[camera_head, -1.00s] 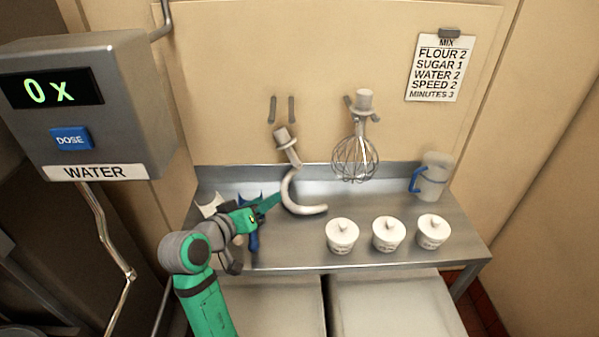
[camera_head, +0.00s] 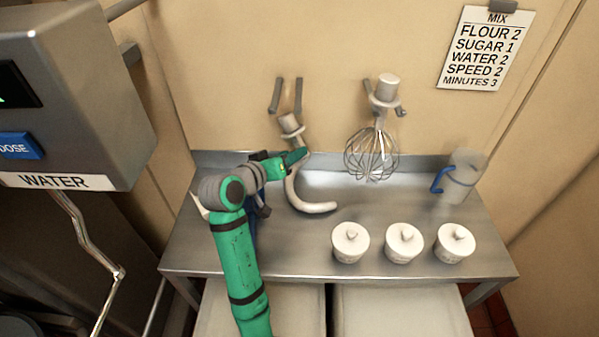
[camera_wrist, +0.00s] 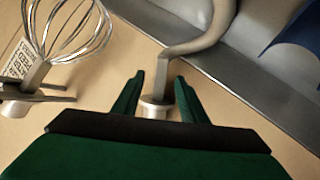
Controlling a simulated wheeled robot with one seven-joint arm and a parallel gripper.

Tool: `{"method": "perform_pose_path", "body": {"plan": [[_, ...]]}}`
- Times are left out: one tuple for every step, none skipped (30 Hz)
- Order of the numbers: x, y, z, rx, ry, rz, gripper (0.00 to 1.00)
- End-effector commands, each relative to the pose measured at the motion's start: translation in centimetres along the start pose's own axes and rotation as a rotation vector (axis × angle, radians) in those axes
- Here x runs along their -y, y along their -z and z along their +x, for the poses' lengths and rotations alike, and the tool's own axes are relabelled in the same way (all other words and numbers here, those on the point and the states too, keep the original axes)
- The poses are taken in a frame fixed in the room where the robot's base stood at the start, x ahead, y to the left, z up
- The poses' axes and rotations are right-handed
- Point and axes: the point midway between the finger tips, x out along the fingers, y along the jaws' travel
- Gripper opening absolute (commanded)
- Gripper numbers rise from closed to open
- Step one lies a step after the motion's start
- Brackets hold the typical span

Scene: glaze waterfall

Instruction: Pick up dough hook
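The dough hook (camera_head: 310,207) is a pale metal hook with a round collar (camera_head: 291,124) at its top. It stands tilted at the wall, just under two grey pegs (camera_head: 286,95), its curved end low over the steel counter. I cannot tell what bears it. My gripper (camera_head: 303,155) is at the hook's upper shaft. In the wrist view, the green fingers of my gripper (camera_wrist: 160,80) are open, one on each side of the hook's shaft (camera_wrist: 163,72). Narrow gaps seem to show beside the shaft. My gripper's fingers hide part of the shaft in the head view.
A wire whisk (camera_head: 371,155) hangs on pegs to the right. Three white lidded pots (camera_head: 350,242) stand along the front of the counter (camera_head: 300,262). A clear jug (camera_head: 462,176) with a blue handle stands at the right. A water dispenser (camera_head: 95,85) is at the left.

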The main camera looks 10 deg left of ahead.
Motion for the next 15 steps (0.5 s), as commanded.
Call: {"method": "perform_pose_path", "body": {"plan": [[0.0, 0.0, 0.3, 0.001, 0.000, 0.001, 0.39], [0.0, 0.0, 0.4, 0.001, 0.000, 0.001, 0.39], [0.0, 0.0, 0.6, 0.001, 0.000, 0.001, 0.39], [0.0, 0.0, 0.8, 0.001, 0.000, 0.000, 0.39], [0.0, 0.0, 1.1, 0.001, 0.000, 0.000, 0.39], [0.1, 0.0, 1.5, 0.001, -0.001, 0.000, 0.39], [0.1, 0.0, 1.9, 0.002, -0.001, 0.000, 0.39], [0.1, 0.0, 2.4, 0.002, -0.001, 0.000, 0.39], [0.1, 0.0, 3.0, 0.002, -0.001, 0.000, 0.39], [0.1, 0.1, 3.5, 0.002, -0.001, 0.001, 0.39], [0.2, 0.1, 3.9, 0.002, -0.001, 0.000, 0.39], [0.2, 0.1, 4.3, 0.001, 0.000, 0.000, 0.39], [0.3, 0.2, 4.6, -0.001, 0.001, 0.000, 0.39], [0.4, 0.2, 4.8, -0.001, 0.002, -0.001, 0.39], [0.5, 0.2, 5.1, -0.002, 0.004, -0.002, 0.39]]}}
